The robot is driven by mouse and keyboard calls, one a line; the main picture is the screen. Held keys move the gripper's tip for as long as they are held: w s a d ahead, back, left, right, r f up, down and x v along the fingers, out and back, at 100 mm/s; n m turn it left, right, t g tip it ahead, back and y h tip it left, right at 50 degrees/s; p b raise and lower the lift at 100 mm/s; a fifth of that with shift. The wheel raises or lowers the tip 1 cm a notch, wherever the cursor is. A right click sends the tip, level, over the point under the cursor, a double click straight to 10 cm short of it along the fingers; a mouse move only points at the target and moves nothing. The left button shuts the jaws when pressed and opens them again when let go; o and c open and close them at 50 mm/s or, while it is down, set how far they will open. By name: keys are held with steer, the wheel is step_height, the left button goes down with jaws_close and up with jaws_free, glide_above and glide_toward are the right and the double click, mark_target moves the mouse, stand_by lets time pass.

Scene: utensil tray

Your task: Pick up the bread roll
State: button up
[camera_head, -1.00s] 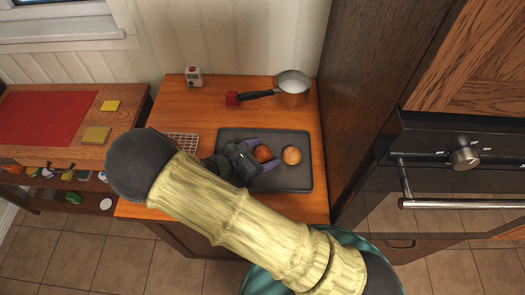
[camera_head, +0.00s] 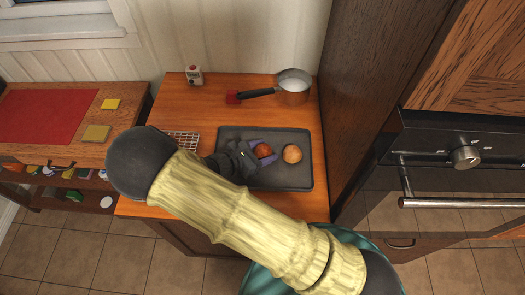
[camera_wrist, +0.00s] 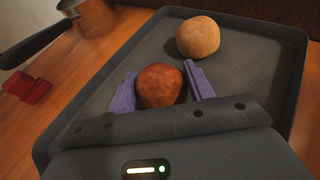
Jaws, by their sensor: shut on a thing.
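A round, reddish-brown bread roll (camera_head: 263,149) lies on the dark tray (camera_head: 295,178). The roll also shows in the wrist view (camera_wrist: 159,87), between the two purple fingers of my gripper (camera_wrist: 160,69). My gripper (camera_head: 262,152) is shut on this roll, one finger on each side. The roll seems to be at tray level; I cannot tell whether it is lifted. A lighter tan round roll (camera_head: 292,154) sits apart on the tray to the right, beyond the fingers in the wrist view (camera_wrist: 198,37).
A saucepan (camera_head: 293,92) with a dark handle stands behind the tray, its handle near a red item (camera_head: 233,97). A wire rack (camera_head: 183,141) lies left of the tray. A tall wooden cabinet (camera_head: 365,90) stands close on the right.

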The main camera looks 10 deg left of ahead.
mark_target(260, 148)
step_height(260, 148, up, 10)
steer(key=shift+b, duration=0.65)
steer(key=shift+a, duration=0.1)
stand_by(0.5)
steer(key=shift+a+y, duration=0.3)
steer(key=shift+a, duration=0.1)
steer(key=s+a+n+t+y, duration=0.1)
steer(key=s+a+n+y, duration=0.2)
steer(key=a, duration=0.6)
steer(key=s+a+n+t+y, duration=0.2)
steer(key=s+a+n+y, duration=0.1)
steer(key=a, duration=0.7)
steer(key=s+a+n+t+y, duration=0.1)
steer(key=s+a+n+y, duration=0.3)
steer(key=a, duration=0.5)
steer(key=shift+s+a+b, duration=0.25)
steer(key=shift+s+b, duration=0.15)
steer(key=shift+s, duration=0.25)
steer(key=shift+f, duration=0.1)
